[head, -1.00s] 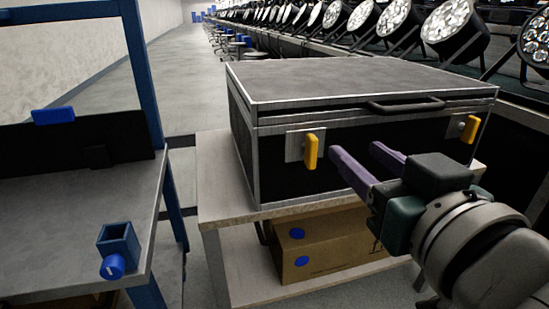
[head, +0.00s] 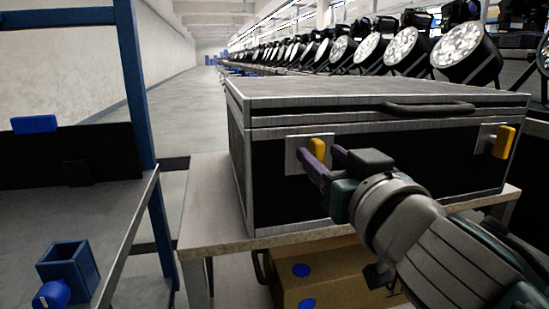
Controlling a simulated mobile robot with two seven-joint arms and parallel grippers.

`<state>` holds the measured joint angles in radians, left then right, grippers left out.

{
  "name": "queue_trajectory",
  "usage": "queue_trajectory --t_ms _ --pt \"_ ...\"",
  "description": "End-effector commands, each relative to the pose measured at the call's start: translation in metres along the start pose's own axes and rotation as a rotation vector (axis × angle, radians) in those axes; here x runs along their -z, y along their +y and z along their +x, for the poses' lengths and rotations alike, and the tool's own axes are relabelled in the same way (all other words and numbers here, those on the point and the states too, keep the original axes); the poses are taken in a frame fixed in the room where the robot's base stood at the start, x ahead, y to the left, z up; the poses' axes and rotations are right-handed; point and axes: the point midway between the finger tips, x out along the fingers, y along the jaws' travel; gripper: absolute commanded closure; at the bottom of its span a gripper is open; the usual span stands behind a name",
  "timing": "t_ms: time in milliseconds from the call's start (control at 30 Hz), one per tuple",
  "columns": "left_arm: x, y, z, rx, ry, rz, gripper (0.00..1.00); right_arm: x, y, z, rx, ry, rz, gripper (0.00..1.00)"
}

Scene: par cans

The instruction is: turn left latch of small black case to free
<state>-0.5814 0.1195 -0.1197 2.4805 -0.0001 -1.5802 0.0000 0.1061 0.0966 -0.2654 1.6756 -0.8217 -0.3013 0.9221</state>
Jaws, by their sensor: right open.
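The small black case (head: 270,190) with metal edges stands closed on a wooden-topped table. Its left latch (head: 317,149) is a yellow tab on a metal plate, upright with a slight tilt, its lower part hidden by my gripper. The right latch (head: 503,142) is a yellow tab near the case's right end, also near upright. My right gripper (head: 322,163) is open, its purple fingers at the left latch. I cannot tell whether they touch it. My left gripper is not in view.
The case's dark handle (head: 430,108) lies along the lid edge. A cardboard box (head: 325,275) sits on the shelf below. A workbench (head: 85,225) with a blue holder (head: 65,262) stands at left. Stage lamps (head: 470,52) line the back right.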

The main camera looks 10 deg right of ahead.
Motion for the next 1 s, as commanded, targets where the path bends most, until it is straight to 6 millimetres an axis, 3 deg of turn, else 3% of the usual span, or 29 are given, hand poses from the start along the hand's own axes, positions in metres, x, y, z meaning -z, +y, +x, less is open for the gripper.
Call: queue_trajectory --t_ms 200,467,900,1000 --pt "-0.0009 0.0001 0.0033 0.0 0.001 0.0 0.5 0.0 0.0002 0.0129 -0.001 0.0 0.0 0.5" --pt "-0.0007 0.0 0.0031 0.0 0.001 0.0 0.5 0.0001 0.0002 0.0133 -0.001 -0.001 0.0 0.51" --pt "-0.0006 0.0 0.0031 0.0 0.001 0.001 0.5 0.0 0.0002 0.0131 -0.001 -0.001 0.0 1.0" --pt "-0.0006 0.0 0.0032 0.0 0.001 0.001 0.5 -0.0001 0.0002 0.013 -0.001 -0.001 0.0 1.0"
